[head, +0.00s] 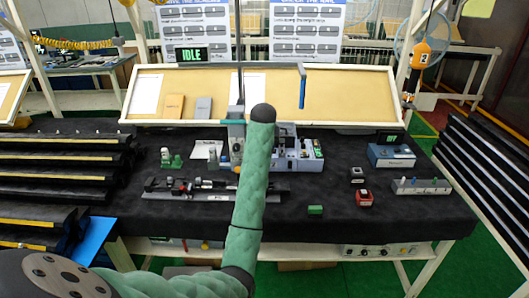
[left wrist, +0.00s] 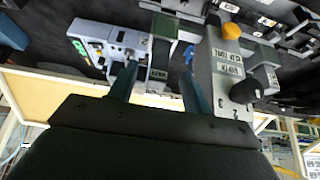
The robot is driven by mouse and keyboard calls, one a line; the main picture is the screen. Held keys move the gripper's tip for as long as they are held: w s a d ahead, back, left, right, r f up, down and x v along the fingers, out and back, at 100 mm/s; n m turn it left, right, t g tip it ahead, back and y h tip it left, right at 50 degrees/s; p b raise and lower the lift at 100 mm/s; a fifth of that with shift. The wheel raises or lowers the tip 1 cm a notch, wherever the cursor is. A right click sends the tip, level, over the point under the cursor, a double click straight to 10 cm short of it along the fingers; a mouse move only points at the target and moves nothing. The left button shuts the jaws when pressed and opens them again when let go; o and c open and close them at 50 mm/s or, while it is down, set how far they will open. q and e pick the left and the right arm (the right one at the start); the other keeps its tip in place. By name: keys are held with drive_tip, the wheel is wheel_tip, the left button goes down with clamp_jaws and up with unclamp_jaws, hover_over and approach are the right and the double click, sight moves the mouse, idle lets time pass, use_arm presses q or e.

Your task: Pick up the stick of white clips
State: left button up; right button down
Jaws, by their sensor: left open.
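I cannot single out a stick of white clips with certainty. A grey-white tray unit (head: 284,160) stands at the middle back of the black-covered table, with small green and pale pieces at its right side. The same unit shows upside down in the left wrist view (left wrist: 105,45), with small white and green parts too small to name. My left gripper (left wrist: 158,72) is open and empty, its two fingers pointing toward this unit and the grey labelled machine (left wrist: 228,75) beside it. In the head view my green left arm hides the gripper. My right gripper is not in view.
A dark fixture (head: 190,187) lies left of my arm. Black racks flank the table. The front right is mostly clear.

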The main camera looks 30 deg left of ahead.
use_arm(q)
drive_tip(key=shift+w+a+f+p, duration=0.25)
drive_tip(key=shift+w+a+p, duration=0.15)
drive_tip(key=shift+w, duration=0.2)
drive_tip(key=shift+w+a+f+p, duration=0.2)
drive_tip(key=shift+w+a+p, duration=0.2)
drive_tip(key=shift+w, duration=0.2)
drive_tip(key=p+x, duration=0.1)
drive_tip(key=x, duration=0.2)
drive_tip(key=shift+f+p, duration=0.1)
drive_tip(key=shift+p, duration=0.2)
drive_tip(key=shift+w+f, duration=0.15)
drive_tip(key=shift+f, duration=0.2)
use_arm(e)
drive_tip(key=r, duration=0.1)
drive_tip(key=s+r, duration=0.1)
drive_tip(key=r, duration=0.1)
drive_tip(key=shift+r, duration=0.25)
use_arm(q)
drive_tip(key=shift+c, duration=0.2)
drive_tip(key=c, duration=1)
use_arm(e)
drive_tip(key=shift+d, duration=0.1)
